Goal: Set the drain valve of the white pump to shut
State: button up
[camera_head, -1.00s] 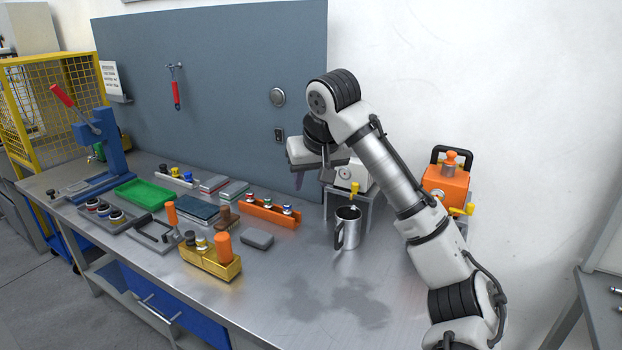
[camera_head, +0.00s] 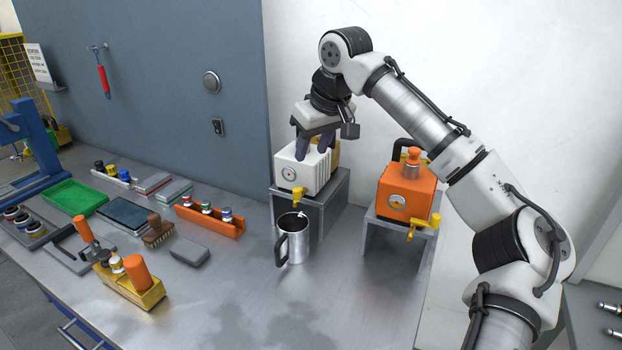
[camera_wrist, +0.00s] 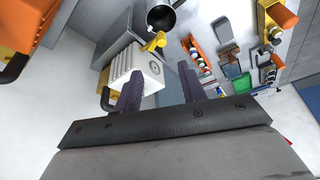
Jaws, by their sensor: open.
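The white pump (camera_head: 291,174) sits on a grey stand at the back of the bench, with a round gauge on its front. Its yellow drain valve (camera_head: 297,194) is low on the front, above a metal mug (camera_head: 296,240); the handle's exact setting is hard to tell. In the wrist view, the white pump (camera_wrist: 122,66) and the yellow valve (camera_wrist: 155,42) are beyond the fingers. My gripper (camera_head: 313,147) is open and empty, fingers pointing down at the pump's top in the head view. Its two dark fingers (camera_wrist: 160,70) are spread apart. Contact with the pump cannot be told.
An orange pump (camera_head: 405,188) with its own yellow valve (camera_head: 418,228) is on a stand to the right. An orange rack (camera_head: 210,219), a brush (camera_head: 158,231) and a yellow block (camera_head: 130,287) lie to the left.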

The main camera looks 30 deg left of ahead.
aim_at(298, 189)
jog(key=p+x, duration=0.3)
jog(key=x, duration=1)
jog(key=shift+s+a+f+p, duration=0.15)
jog(key=shift+a+p, duration=0.1)
jog(key=shift+p, duration=0.15)
jog(key=shift+c, duration=0.3)
grip_shut()
